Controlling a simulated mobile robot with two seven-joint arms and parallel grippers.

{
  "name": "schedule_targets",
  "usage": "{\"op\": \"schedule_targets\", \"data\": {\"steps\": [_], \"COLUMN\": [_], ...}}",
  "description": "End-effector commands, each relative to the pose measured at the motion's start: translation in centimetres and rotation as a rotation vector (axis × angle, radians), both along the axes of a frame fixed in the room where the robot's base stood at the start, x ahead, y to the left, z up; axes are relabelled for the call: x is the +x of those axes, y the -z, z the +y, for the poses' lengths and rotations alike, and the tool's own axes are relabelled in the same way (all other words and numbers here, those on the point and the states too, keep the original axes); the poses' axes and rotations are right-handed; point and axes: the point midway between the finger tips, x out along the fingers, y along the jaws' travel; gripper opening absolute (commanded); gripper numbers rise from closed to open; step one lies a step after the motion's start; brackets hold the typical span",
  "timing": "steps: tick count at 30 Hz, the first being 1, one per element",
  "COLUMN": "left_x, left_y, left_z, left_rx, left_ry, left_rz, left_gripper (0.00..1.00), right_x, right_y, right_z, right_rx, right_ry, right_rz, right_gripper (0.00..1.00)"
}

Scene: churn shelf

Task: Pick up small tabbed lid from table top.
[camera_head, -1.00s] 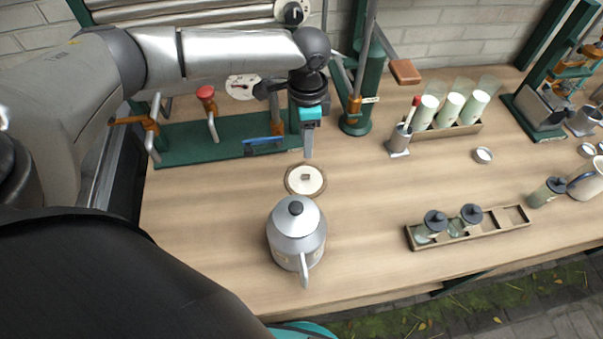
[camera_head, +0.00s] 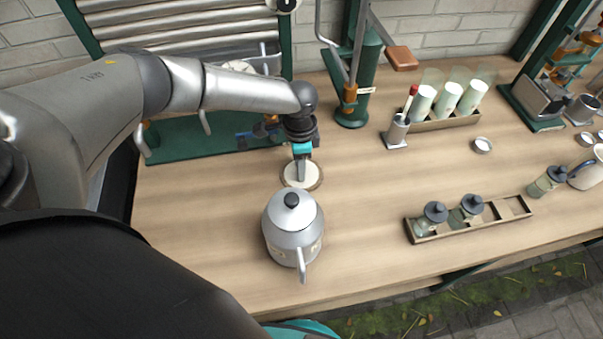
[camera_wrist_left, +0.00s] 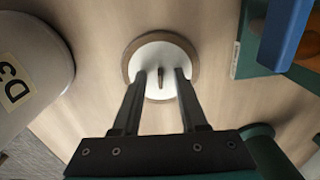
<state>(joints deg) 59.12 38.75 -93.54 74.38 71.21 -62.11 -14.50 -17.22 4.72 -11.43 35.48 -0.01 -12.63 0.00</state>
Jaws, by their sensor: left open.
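The small tabbed lid (camera_head: 312,173) is a white disc on a round brown base on the table top, just behind the kettle. My left gripper (camera_head: 301,177) points down over the lid. In the left wrist view my left gripper (camera_wrist_left: 161,72) is open, with one finger on each side of the tab. I cannot tell whether the fingers touch the lid.
A silver kettle (camera_head: 285,240) with a black knob stands close in front of the lid. A green-based press (camera_head: 185,140) is behind to the left, and a green post (camera_head: 352,100) behind to the right. A wooden rack (camera_head: 490,216) with jars stands right. The table between is clear.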

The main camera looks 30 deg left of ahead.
Motion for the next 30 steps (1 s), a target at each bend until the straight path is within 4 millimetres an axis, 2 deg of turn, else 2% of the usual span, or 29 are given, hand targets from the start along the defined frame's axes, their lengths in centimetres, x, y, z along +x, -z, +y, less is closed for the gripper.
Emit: {"op": "schedule_targets", "data": {"steps": [5, 16, 30], "left_x": [-0.01, 0.0, 0.01], "left_y": [-0.04, -0.08, -0.09], "left_z": [0.01, 0.02, 0.03], "left_rx": [0.0, 0.001, 0.001], "left_ry": [0.0, 0.0, -0.001], "left_rz": [0.0, 0.001, 0.001], "left_gripper": [0.41, 0.0, 0.0], "right_x": [0.09, 0.15, 0.17], "right_y": [-0.04, -0.04, -0.05], "right_z": [0.12, 0.44, 0.41], "right_rx": [0.001, 0.006, 0.006], "right_ry": [-0.001, -0.001, -0.001], "right_rz": [-0.002, -0.003, -0.003], "right_gripper": [0.85, 0.85, 0.85]}}
